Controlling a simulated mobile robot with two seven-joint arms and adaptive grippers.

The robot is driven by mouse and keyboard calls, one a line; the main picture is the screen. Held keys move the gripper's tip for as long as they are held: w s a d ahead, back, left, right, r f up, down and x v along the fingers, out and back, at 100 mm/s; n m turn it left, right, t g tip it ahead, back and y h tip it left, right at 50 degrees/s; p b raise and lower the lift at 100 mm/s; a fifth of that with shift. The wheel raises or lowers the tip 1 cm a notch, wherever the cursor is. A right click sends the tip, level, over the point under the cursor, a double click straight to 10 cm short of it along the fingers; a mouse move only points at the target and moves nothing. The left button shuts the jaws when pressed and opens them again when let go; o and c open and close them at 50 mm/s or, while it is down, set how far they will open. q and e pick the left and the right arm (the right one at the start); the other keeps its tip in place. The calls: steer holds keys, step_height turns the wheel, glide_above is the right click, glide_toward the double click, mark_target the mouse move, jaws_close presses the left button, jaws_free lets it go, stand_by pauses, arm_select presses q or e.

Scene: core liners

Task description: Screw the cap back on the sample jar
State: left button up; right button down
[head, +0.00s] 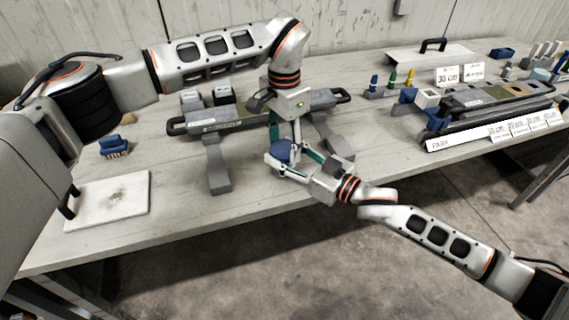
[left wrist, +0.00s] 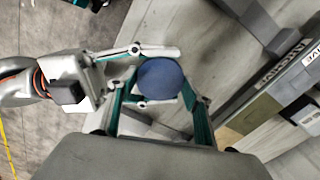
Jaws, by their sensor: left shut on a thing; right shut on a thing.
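The blue round cap (head: 281,150) sits between my two grippers above the table's front edge. In the left wrist view the cap (left wrist: 160,77) is seen from straight above, as a dark blue disc. My left gripper (head: 287,141) points down from above and is shut on the cap, one finger on each side. My right gripper (head: 279,163) reaches in from the right, shut around the jar under the cap; its fingers also show in the left wrist view (left wrist: 160,76). The jar body is mostly hidden by the cap and fingers, so I cannot tell how the cap seats on it.
A long grey core rack (head: 215,123) stands on the table (head: 175,205) just behind my grippers.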

arm_select(q)
steer(key=m, duration=0.2)
steer(key=shift+m, duration=0.4)
steer(key=shift+c, duration=0.2)
steer(key=o, duration=1.2)
steer(key=shift+r, duration=2.25)
steer(key=shift+c, duration=0.2)
